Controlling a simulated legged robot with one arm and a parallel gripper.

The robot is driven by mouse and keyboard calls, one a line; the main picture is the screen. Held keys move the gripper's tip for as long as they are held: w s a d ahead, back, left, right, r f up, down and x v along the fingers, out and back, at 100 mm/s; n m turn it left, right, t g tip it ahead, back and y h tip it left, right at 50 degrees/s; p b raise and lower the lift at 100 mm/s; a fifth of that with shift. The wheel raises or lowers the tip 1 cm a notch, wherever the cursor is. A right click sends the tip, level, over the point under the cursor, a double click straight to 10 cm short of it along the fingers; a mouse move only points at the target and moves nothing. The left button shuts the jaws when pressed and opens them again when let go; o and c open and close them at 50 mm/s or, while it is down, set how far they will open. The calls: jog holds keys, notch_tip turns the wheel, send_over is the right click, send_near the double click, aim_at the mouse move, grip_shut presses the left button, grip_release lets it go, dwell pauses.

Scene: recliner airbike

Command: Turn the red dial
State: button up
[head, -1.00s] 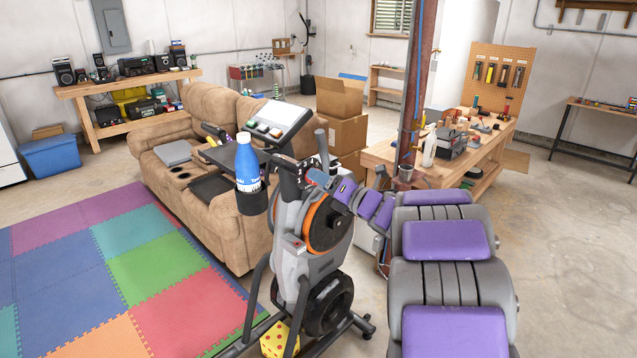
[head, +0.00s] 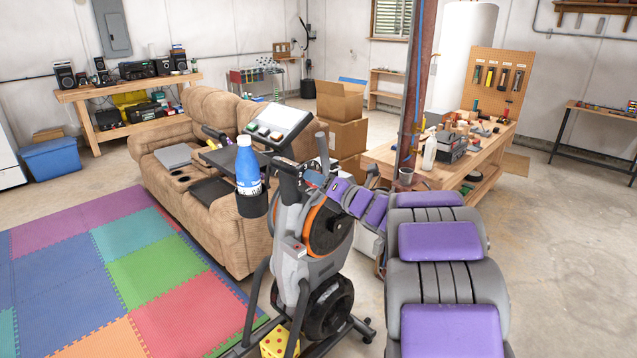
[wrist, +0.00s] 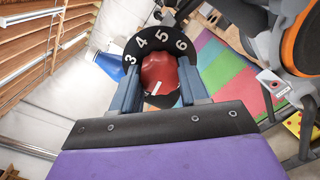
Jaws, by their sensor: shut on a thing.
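The red dial (wrist: 160,74) is in the middle of the wrist view, a round knob with a white mark near its lower side. It sits in front of a black plate (wrist: 161,42) with white numbers 3, 4, 5 and 6 showing. My gripper (wrist: 160,82) has a blue-grey finger on each side of the dial and is shut on it. In the head view my gripper (head: 316,181) reaches the upper part of the grey exercise bike (head: 290,250), behind its handle. The dial is hidden there.
A blue bottle (head: 247,165) stands in a holder on the bike. A tan recliner sofa (head: 220,235) is behind the bike. A workbench (head: 440,178) with tools stands at the right.

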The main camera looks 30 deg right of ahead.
jog(key=shift+f, duration=0.1)
jog(key=shift+c, duration=1.1)
jog(key=shift+m+p, duration=0.3)
jog(key=shift+p, duration=0.1)
jog(key=m+p, duration=0.9)
jog(key=p, duration=0.2)
jog(key=m+p, duration=0.9)
jog(key=p, duration=0.2)
jog(key=shift+m+g+y, duration=0.3)
jog(key=shift+g+y, duration=0.1)
jog(key=m+p, duration=0.3)
jog(key=p, duration=0.1)
jog(key=shift+d+f+m, duration=0.1)
jog(key=shift+m, duration=0.2)
